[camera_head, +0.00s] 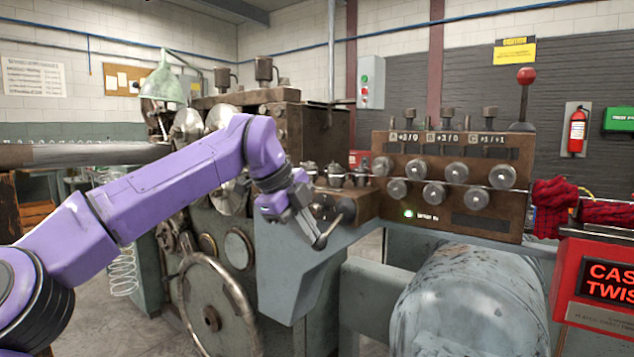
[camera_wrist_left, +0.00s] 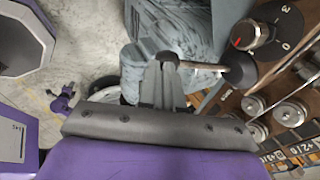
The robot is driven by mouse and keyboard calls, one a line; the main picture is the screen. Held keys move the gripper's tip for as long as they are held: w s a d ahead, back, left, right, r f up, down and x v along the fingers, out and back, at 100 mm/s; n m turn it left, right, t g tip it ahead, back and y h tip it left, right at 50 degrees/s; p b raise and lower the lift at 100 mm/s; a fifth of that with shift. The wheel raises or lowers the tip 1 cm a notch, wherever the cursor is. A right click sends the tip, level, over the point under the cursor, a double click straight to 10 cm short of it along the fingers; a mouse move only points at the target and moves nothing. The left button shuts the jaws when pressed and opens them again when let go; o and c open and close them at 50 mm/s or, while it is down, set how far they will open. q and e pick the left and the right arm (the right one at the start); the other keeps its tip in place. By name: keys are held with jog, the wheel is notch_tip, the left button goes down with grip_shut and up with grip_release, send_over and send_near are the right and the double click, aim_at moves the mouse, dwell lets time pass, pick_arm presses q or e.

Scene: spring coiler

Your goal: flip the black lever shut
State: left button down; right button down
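A short lever with a metal rod (camera_head: 331,228) stands out from a dark round hub on the front of the brown control box. The rod slants down and left to a small rounded end. In the left wrist view the rod (camera_wrist_left: 204,67) runs left from a black cone-shaped hub (camera_wrist_left: 238,69) to a dark end by my fingertips. My left gripper (camera_head: 314,232) reaches in from the left, its fingers at the lever's end. In the wrist view the fingers (camera_wrist_left: 168,72) are close together; whether they grip the end or only touch it is unclear. My right gripper is out of view.
A dial (camera_wrist_left: 250,34) with a red mark sits close beside the hub. The roller panel (camera_head: 450,180) stands to the right, with a red-knobbed tall lever (camera_head: 525,76) behind. A large handwheel (camera_head: 212,318) and a grey rounded housing (camera_head: 468,305) are below.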

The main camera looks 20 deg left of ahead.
pick_arm(q)
jog(key=shift+f, duration=0.2)
jog(key=p+v, duration=0.4)
jog(key=v, duration=1)
jog(key=shift+s, duration=0.4)
